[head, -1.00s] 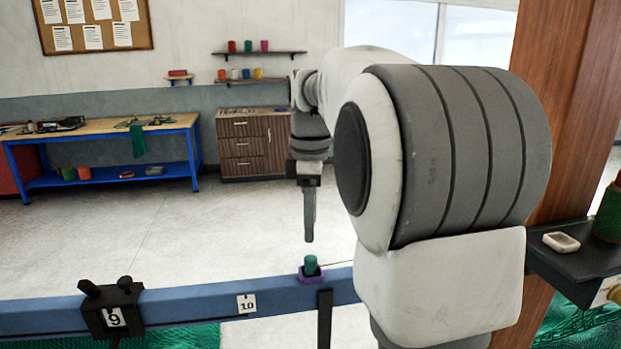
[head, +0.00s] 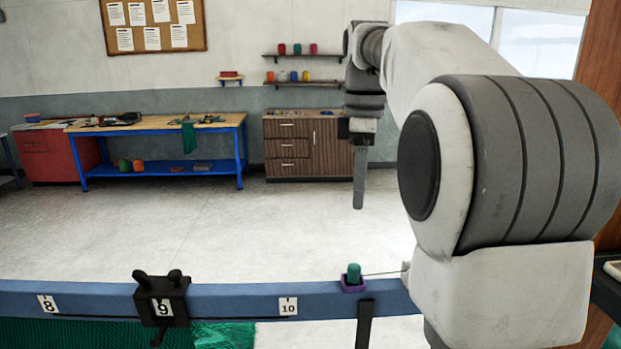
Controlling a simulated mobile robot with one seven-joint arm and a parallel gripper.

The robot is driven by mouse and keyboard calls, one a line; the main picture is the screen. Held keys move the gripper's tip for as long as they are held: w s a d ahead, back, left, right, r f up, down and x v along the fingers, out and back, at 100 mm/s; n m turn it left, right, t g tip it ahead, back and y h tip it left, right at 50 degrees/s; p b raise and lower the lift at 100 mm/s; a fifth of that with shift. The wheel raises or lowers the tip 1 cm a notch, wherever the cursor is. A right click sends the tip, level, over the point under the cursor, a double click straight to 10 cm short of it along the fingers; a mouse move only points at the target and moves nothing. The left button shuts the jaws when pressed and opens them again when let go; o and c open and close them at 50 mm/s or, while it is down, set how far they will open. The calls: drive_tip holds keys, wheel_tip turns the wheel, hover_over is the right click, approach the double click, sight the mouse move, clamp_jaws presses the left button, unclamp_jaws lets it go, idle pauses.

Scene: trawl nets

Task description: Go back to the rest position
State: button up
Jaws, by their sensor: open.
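My gripper (head: 359,205) hangs pointing down in the head view, right of centre, above the blue rail (head: 232,298). It is seen edge-on, so its fingers overlap, and nothing shows in it. My arm reaches up and across the right side and hides part of the scene. Below the gripper, a green spool (head: 353,272) stands in a purple holder (head: 353,286) on the rail, with clear space between it and the fingertips. A thin line runs from the spool to the right, behind my arm.
A black clamp (head: 162,299) sits on the rail by the label 9. Green netting (head: 90,332) hangs below the rail. A blue workbench (head: 160,130) and a wooden cabinet (head: 308,145) stand at the back wall. The floor between is clear. A wooden post (head: 606,180) is at far right.

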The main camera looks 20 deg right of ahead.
drive_tip(key=s+a+f+m+t, duration=0.2)
drive_tip(key=s+a+f+m, duration=0.4)
drive_tip(key=s, duration=0.3)
drive_tip(key=s+a+f+m+t, duration=0.3)
drive_tip(key=s+a+f+m, duration=0.2)
drive_tip(key=s, duration=0.4)
wheel_tip(320, 180, down, 2)
drive_tip(key=shift+s+a+f+m+t, duration=0.1)
drive_tip(key=shift+s+a+m+t, duration=0.25)
drive_tip(key=shift+a, duration=0.35)
drive_tip(key=shift+c, duration=1.3)
drive_tip(key=shift+s, duration=0.15)
